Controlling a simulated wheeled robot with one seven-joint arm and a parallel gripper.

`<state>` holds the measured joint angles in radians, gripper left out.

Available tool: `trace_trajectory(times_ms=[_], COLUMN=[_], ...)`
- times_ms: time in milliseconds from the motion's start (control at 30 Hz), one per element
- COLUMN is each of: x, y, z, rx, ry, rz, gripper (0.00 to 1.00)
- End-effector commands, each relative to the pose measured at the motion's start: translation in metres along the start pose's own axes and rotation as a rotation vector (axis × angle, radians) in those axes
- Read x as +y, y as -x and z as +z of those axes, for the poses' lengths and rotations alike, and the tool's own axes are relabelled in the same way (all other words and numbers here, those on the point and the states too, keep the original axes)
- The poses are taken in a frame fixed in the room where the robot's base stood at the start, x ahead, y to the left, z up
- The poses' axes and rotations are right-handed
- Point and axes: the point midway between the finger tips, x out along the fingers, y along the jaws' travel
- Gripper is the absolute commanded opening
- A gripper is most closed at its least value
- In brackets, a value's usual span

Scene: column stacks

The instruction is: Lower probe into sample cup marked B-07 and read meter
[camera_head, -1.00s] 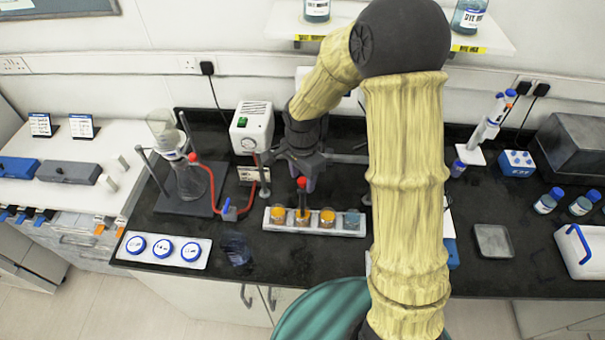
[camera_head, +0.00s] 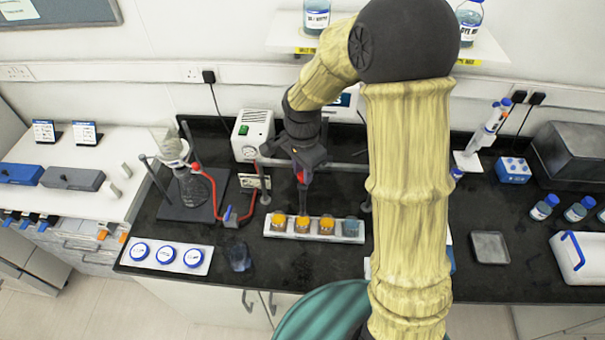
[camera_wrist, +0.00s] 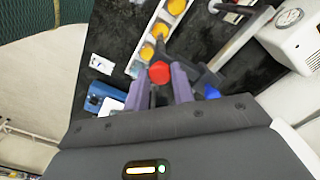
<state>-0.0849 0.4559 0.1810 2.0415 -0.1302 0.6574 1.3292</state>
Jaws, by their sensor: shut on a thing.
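My gripper (camera_head: 302,168) is shut on the probe (camera_head: 301,177), a dark rod with a red top. In the wrist view the red top (camera_wrist: 160,72) sits between the purple fingers (camera_wrist: 160,90). The probe hangs roughly upright over the second cup from the left (camera_head: 303,224); I cannot tell whether its tip is in or just above it. The white rack (camera_head: 268,229) holds a row of cups: three orange, including the left one (camera_head: 279,221) and third one (camera_head: 326,226), and a blue-grey one (camera_head: 350,227) at right. No B-07 mark is readable. A white device with a screen (camera_head: 346,98) is partly hidden behind my arm.
A white box with a dial (camera_head: 252,134) stands left behind the rack. A flask (camera_head: 190,180) on a stand with red tubing (camera_head: 216,198) is further left. A small glass beaker (camera_head: 239,257) and a tray with blue rings (camera_head: 166,256) are at front left.

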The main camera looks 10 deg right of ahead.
Motion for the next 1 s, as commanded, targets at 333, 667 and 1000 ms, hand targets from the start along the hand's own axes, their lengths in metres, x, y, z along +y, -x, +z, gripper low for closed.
trace_trajectory(times_ms=[333,667,1000], x=[-0.003,-0.001,-0.002], y=[0.006,0.004,0.038], z=[-0.001,0.000,-0.001], rx=[0.004,0.002,0.004], ry=[0.000,0.000,-0.001], rz=[-0.010,-0.005,-0.010], gripper=[0.38,0.47,0.47])
